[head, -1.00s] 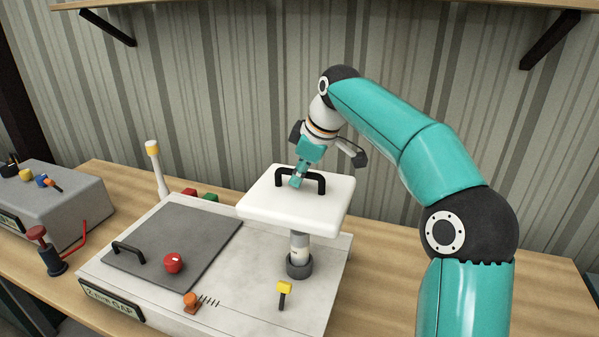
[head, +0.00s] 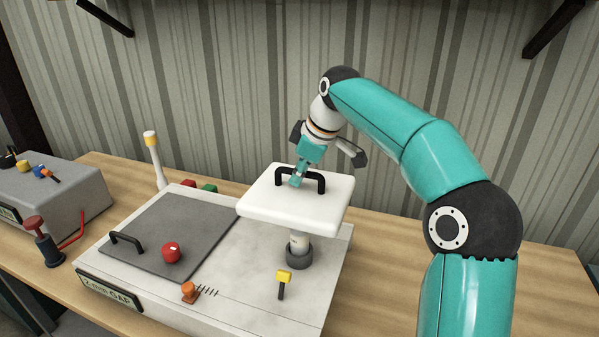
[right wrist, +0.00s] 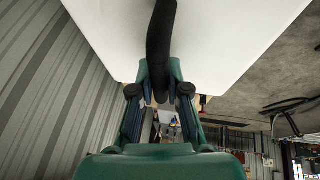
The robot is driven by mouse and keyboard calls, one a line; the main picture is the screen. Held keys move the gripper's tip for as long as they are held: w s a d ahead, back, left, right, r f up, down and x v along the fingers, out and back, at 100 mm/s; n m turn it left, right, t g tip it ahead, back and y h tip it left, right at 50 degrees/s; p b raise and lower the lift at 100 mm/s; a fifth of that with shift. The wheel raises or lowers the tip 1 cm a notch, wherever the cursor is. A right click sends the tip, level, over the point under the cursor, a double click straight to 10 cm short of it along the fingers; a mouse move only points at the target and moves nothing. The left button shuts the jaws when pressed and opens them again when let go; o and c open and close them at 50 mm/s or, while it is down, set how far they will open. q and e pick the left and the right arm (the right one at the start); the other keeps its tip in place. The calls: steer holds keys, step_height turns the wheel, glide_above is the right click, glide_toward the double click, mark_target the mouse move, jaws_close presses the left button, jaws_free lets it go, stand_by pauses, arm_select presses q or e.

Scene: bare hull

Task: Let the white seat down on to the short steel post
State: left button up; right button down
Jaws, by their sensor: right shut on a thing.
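The white seat (head: 297,197) is a flat, rounded square slab with a black handle (head: 314,176) on top. My right gripper (head: 297,178) is shut on that handle. In the right wrist view the handle (right wrist: 160,45) runs between the fingers, with the white seat (right wrist: 220,35) behind it. The short steel post (head: 299,243) stands in a dark collar (head: 299,258) under the seat's front part. The seat hides the post's top, so I cannot tell whether they touch. The seat looks roughly level. My left gripper is out of view.
The post stands on a pale box (head: 225,300) with a grey plate (head: 175,235), a red knob (head: 171,252), an orange knob (head: 190,290) and a yellow lever (head: 284,277). A white stalk (head: 155,160) rises behind it. A grey box (head: 60,195) stands at the left.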

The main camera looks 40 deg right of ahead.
mark_target(299, 192)
steer(key=shift+f+b, duration=1.6)
steer(key=shift+f, duration=0.5)
steer(key=shift+s+a+b, duration=0.3)
steer(key=shift+a, duration=0.25)
steer(key=c, duration=1.1)
jaws_free()
steer(key=shift+f, duration=0.2)
steer(key=v, duration=1.1)
steer(key=shift+s+r, duration=0.15)
steer(key=shift+r, duration=0.15)
steer(key=shift+s+r, duration=0.15)
